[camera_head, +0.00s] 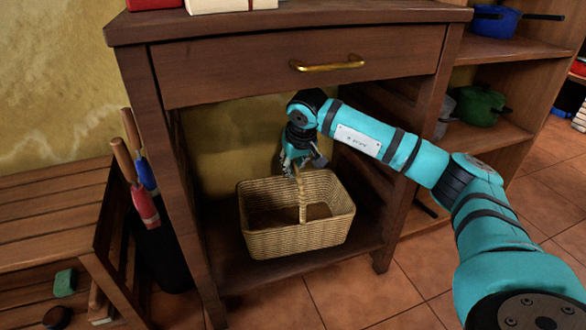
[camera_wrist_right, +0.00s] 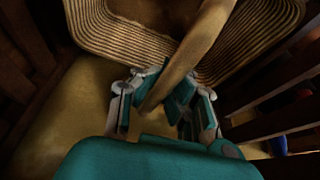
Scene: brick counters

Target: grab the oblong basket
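The oblong basket (camera_head: 300,238) is woven and tan, with a tall arched handle (camera_head: 302,200) over its middle. It stands upright on the low shelf of a dark wooden cabinet. My right gripper (camera_head: 297,166) reaches down from above at the top of the handle. In the right wrist view, the handle (camera_wrist_right: 200,45) passes between the two teal finger pads of the gripper (camera_wrist_right: 168,92), which press close on both sides of it. The basket's ribbed wall (camera_wrist_right: 110,42) shows behind. The basket looks empty inside. My left gripper is not in view.
A drawer with a brass handle (camera_head: 328,63) hangs above the basket. Cabinet legs (camera_head: 182,200) stand on both sides. A green pot (camera_head: 480,105) sits on right shelves.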

